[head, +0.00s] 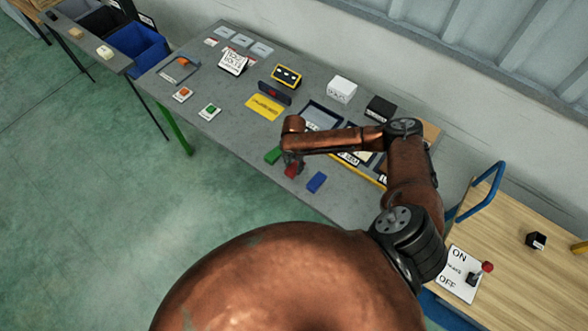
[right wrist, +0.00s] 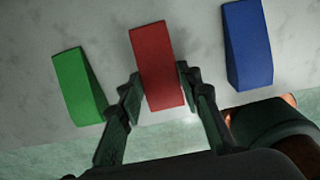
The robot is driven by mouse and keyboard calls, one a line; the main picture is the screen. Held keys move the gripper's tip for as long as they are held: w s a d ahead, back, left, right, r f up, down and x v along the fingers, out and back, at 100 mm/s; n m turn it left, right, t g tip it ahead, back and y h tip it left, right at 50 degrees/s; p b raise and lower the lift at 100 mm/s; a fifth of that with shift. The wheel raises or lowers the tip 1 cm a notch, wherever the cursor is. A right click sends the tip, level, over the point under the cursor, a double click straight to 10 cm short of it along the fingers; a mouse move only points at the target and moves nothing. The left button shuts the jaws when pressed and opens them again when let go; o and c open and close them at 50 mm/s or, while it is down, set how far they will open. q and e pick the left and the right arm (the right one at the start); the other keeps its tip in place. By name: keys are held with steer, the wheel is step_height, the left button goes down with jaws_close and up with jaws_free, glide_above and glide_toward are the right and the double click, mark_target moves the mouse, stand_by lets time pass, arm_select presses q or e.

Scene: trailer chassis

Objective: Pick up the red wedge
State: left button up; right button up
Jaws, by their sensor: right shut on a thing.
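The red wedge (right wrist: 157,65) is between the two fingers of my right gripper (right wrist: 160,85) in the right wrist view, and the fingers are shut on its sides. In the head view the red wedge (head: 292,170) shows just below my right gripper (head: 291,160), near the front edge of the grey table. I cannot tell whether the wedge still touches the tabletop. A green wedge (right wrist: 78,85) lies to its left and a blue wedge (right wrist: 247,45) to its right. My left gripper is not in view.
The grey table (head: 235,125) also holds a yellow card (head: 264,107), a black-and-yellow box (head: 286,76), a white box (head: 342,89) and a dark tray (head: 320,115). A wooden table (head: 520,225) with a red-knobbed lever (head: 480,273) stands at right.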

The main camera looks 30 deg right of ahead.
steer(key=c, duration=0.5)
